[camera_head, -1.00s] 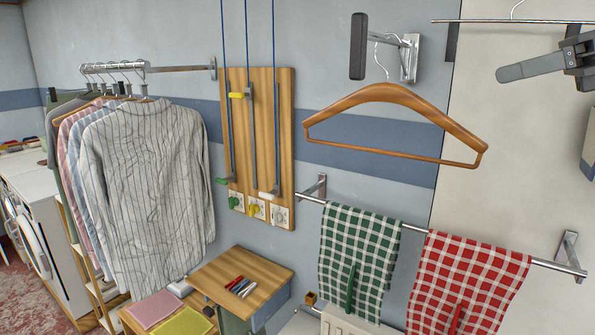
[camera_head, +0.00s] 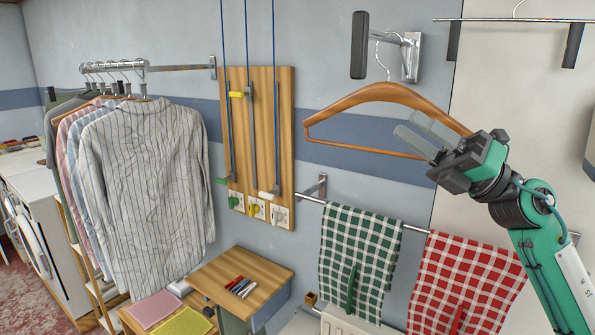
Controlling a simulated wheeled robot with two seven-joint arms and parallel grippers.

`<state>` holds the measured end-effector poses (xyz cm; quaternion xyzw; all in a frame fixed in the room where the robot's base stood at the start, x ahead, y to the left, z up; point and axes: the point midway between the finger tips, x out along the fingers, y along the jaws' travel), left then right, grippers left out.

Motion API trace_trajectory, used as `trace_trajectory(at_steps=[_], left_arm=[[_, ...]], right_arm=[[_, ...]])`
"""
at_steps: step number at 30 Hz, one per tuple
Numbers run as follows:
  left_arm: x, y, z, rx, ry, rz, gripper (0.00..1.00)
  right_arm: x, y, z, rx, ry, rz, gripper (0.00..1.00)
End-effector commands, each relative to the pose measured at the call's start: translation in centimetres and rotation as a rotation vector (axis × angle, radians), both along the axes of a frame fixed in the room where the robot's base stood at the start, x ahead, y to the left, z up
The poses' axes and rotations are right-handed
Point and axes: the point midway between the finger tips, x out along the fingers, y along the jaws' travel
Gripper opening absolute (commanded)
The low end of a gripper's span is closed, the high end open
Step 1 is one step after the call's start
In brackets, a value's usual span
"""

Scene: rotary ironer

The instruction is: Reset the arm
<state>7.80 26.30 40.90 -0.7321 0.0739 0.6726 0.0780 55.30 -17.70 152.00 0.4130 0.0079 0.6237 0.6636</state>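My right gripper (camera_head: 407,124) is in the head view, on a green arm that comes in from the lower right. Its two grey fingers point up and left with a visible gap between them, and I see nothing held there. It overlaps the right end of the wooden hanger (camera_head: 350,101) in the picture and hides that corner. I cannot tell how far in front of the hanger it is. My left gripper is not in view.
The hanger hangs from a wall bracket (camera_head: 410,55). Below, a rail carries a green checked towel (camera_head: 358,250) and a red checked towel (camera_head: 465,280). Left are a wooden lever board (camera_head: 263,150), a small table (camera_head: 215,275) and hanging shirts (camera_head: 150,190).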

Motion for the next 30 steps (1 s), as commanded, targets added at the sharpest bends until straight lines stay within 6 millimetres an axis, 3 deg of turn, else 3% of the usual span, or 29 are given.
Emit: trace_trajectory(at_steps=[8,11,14,18,23,26,30], left_arm=[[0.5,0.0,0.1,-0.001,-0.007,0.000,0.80],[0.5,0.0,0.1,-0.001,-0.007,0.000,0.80],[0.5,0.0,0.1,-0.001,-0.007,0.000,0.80],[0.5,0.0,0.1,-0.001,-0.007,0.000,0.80],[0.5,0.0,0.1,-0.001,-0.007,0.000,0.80],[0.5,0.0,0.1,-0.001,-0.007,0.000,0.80],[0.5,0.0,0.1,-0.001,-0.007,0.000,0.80]], right_arm=[[2.9,-2.5,-7.5,0.491,0.381,-0.035,0.37],[3.9,-3.9,-11.4,0.654,0.540,-0.081,0.37],[4.5,-5.4,-16.1,0.809,0.709,-0.142,0.37],[4.4,-7.2,-23.8,1.006,0.958,-0.255,0.37],[2.2,-8.5,-33.6,1.199,1.260,-0.419,0.37],[-0.6,-8.9,-39.7,1.298,1.455,-0.539,0.37],[-6.3,-8.6,-47.8,1.405,1.735,-0.727,0.37]])
